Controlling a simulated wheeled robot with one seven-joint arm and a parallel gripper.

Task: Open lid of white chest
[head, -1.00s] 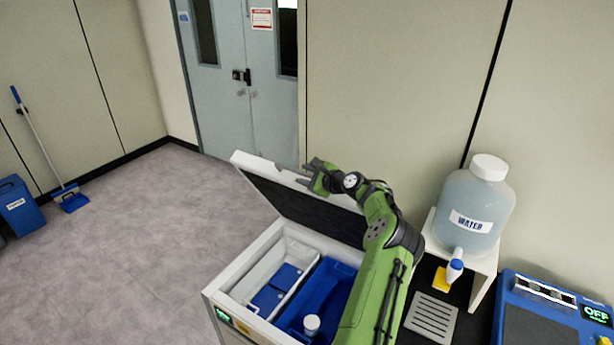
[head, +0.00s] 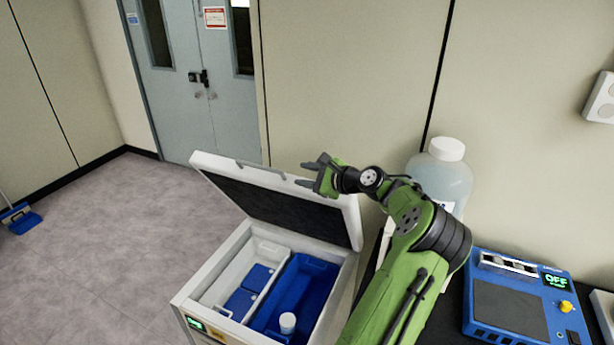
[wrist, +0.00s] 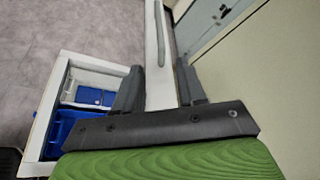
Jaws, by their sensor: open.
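The white chest (head: 190,291) stands at lower centre in the head view. Its lid (head: 215,165) is raised and tilted back, with its dark inner face toward the chest opening. My gripper (head: 305,175) is open at the lid's upper edge, toward its right end. In the wrist view the lid's white edge (wrist: 155,50) runs between the two spread fingers of my gripper (wrist: 158,85). I cannot tell whether either finger touches it. The open chest also shows in the wrist view (wrist: 47,105).
Inside the chest are a white bin, a blue bin (head: 318,270) and a white-capped container (head: 287,322). A blue device (head: 520,300) reading OFF is at right.

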